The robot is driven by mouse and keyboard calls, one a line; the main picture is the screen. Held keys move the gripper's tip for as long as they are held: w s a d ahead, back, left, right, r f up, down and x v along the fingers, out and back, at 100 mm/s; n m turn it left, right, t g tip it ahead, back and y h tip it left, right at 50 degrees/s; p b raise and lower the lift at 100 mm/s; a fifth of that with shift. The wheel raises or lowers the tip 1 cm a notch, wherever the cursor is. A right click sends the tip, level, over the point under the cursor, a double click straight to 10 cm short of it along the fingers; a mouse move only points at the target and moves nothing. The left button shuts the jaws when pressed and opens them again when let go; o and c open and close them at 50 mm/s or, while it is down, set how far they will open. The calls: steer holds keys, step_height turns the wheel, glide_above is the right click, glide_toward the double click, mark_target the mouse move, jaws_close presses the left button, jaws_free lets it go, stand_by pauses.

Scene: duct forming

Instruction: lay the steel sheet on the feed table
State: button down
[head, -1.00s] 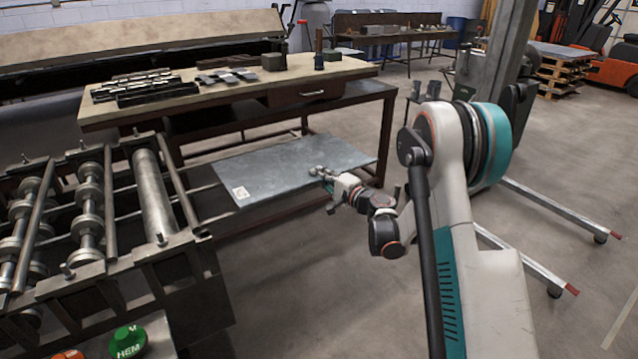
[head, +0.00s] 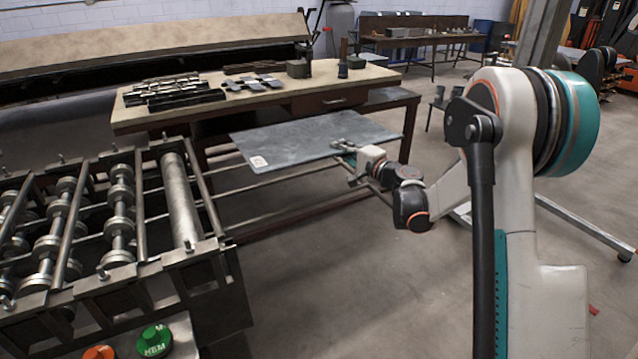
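The steel sheet (head: 300,141) is a flat grey rectangle with a small white label at its near left corner. It is held roughly level in front of the workbench, above or near the thin rails (head: 290,178) that run out from the roller machine. I cannot tell whether it touches them. My gripper (head: 343,147) is at the sheet's right near edge, with its fingers on the edge; it appears shut on the sheet. The rails look like the feed table, beside the roll-forming machine (head: 180,205).
The workbench (head: 290,97) behind the sheet carries dark metal parts and a drawer. Green (head: 154,340) and orange (head: 99,352) buttons sit at the machine's near end. Open floor lies in front of the rails. Another bench (head: 420,38) stands far back.

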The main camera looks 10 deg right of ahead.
step_height(320, 180, down, 20)
steer(key=b, duration=0.7)
steer(key=c, duration=1.8)
jaws_free()
steer(key=shift+r, duration=0.2)
steer(key=shift+f, duration=0.15)
steer(key=v, duration=1.3)
steer(key=shift+s, duration=0.4)
